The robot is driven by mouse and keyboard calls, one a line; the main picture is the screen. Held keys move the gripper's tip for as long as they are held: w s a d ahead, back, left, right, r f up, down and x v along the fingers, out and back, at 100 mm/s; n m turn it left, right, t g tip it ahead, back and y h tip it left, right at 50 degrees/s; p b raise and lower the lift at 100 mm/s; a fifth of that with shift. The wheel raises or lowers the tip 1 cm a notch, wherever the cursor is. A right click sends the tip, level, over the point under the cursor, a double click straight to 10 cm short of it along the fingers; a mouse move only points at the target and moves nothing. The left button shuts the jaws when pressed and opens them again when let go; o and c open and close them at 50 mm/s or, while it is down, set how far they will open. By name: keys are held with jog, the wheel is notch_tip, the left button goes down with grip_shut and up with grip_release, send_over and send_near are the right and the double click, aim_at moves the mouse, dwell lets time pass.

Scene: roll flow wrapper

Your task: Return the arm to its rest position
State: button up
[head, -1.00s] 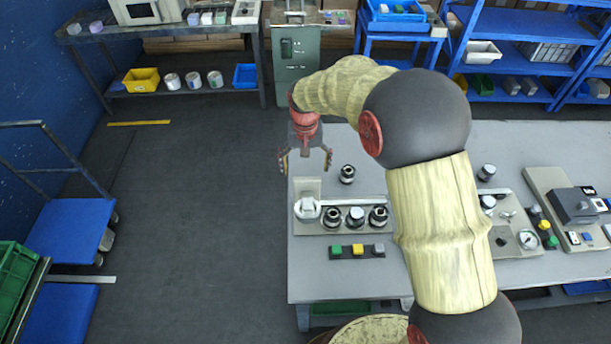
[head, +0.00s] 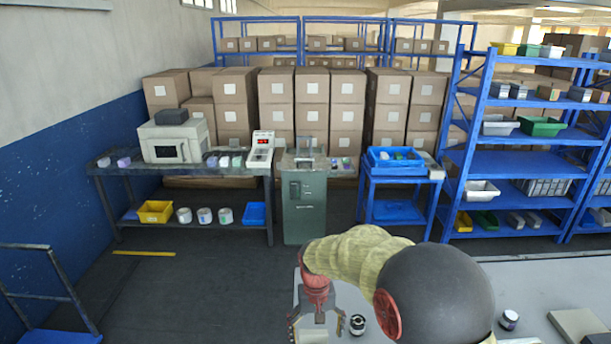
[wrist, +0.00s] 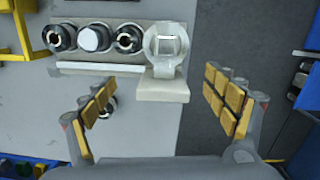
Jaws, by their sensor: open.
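My gripper (head: 316,328) hangs at the bottom of the head view, over the left part of the grey table, with its two fingers spread and nothing between them. My arm bends in from the lower right. The wrist view also shows my gripper (wrist: 164,103) open, its yellow-padded fingers wide apart. Beyond the fingers lies a pale fixture with a white ring holder (wrist: 166,45) and a row of dark-rimmed round parts (wrist: 94,38). One more round part (head: 357,325) stands just right of my gripper in the head view; the left finger partly covers it in the wrist view.
A green cabinet (head: 305,215) stands behind the table, between a grey bench (head: 110,172) and a blue stand (head: 398,178). Blue shelves (head: 510,163) are at the right. A blue trolley (head: 60,337) is at lower left. Dark floor (head: 200,285) left of the table is clear.

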jog(key=s+d+r+t+b, duration=0.1)
jog(key=s+d+r+t, duration=0.1)
jog(key=s+d+r, duration=0.3)
jog(key=s+d+r+t+b, duration=0.2)
jog(key=s+d+r, duration=0.3)
jog(key=s+r, duration=0.3)
jog(key=s+d+r+m+t+b, duration=0.1)
jog(key=s+d+r, duration=0.5)
jog(key=s, duration=0.7)
jog(key=shift+r+t, duration=0.15)
jog(key=shift+t, duration=0.55)
